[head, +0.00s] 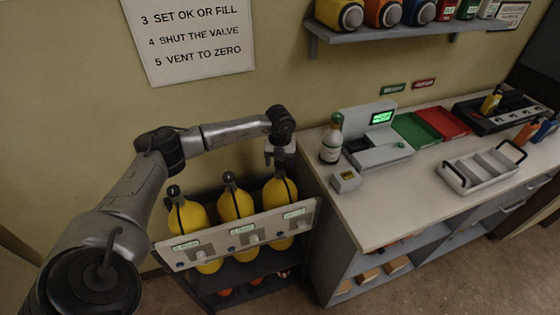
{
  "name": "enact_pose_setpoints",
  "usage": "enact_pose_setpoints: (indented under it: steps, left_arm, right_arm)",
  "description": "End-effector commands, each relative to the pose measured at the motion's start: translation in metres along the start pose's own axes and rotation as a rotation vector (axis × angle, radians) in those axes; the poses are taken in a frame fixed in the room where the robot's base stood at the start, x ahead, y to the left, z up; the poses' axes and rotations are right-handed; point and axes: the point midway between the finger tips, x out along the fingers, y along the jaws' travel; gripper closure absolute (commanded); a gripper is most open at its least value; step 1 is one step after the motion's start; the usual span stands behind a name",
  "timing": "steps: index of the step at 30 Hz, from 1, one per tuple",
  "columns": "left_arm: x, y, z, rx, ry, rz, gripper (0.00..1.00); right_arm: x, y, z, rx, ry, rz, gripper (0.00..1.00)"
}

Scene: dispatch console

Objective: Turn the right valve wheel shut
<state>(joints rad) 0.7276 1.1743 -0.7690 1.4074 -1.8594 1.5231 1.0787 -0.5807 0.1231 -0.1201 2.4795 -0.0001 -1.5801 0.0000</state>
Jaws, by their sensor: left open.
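Three yellow cylinders with dark tops stand side by side in a rack: the left one (186,217), the middle one (236,205) and the right one (280,190). A pale front panel (215,244) with labels and small knobs runs across them. My left gripper (280,165) points down right over the top of the right cylinder, with its jaws open. It covers that top, so I cannot make out the right valve wheel or tell whether the fingers touch it. My right gripper is not in view.
A counter stands right of the rack, its near left edge close to my gripper. On it are a bottle (331,140), a scale (378,138), green (415,129) and red (443,122) trays and a divided tray (481,170). A wall shelf (400,37) hangs above.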

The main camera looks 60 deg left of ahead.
Motion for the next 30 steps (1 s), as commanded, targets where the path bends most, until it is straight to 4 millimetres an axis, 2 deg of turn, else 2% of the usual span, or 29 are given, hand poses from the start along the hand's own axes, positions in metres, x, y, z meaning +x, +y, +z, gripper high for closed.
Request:
enact_pose_setpoints:
  steps: [7, 22, 30]
  left_arm:
    - [0.0004, 0.0000, 0.0000, 0.000, 0.000, 0.000, 0.31]
    - [0.0001, 0.0000, 0.0001, 0.000, 0.000, 0.000, 0.79]
    - [-0.0006, 0.0000, 0.0001, 0.032, 0.000, 0.000, 0.80]
  right_arm:
    - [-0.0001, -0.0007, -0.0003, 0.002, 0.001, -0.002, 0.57]
    - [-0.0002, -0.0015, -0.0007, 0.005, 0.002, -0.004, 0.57]
    - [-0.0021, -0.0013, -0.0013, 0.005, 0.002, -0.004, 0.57]
